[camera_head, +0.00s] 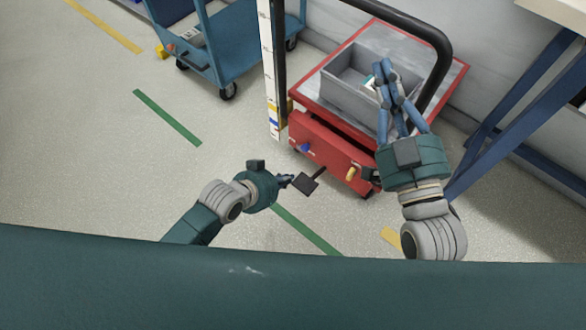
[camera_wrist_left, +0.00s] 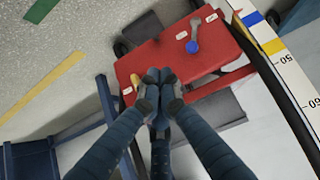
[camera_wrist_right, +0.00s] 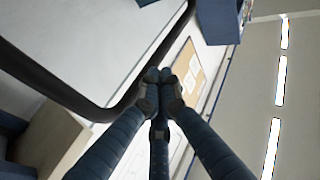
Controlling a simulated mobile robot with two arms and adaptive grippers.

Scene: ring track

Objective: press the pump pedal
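The pump pedal (camera_head: 307,183) is a dark square plate on a short rod at the front of the red lift cart (camera_head: 330,150). My left gripper (camera_head: 285,181) is just left of the pedal in the head view; I cannot tell whether they touch. In the left wrist view its fingertips (camera_wrist_left: 160,78) are together in front of the red panel (camera_wrist_left: 180,58), with nothing seen between them. My right gripper (camera_head: 383,76) appears over the grey bin in the head view. Its fingertips (camera_wrist_right: 160,78) are together and empty in the right wrist view.
The cart carries a grey bin (camera_head: 350,95) and has a black push handle (camera_head: 443,60). A blue knob (camera_head: 305,148) and a yellow knob (camera_head: 351,174) are on its front. A ruled white post (camera_head: 268,70) stands at its left. A blue trolley (camera_head: 235,45) is further left.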

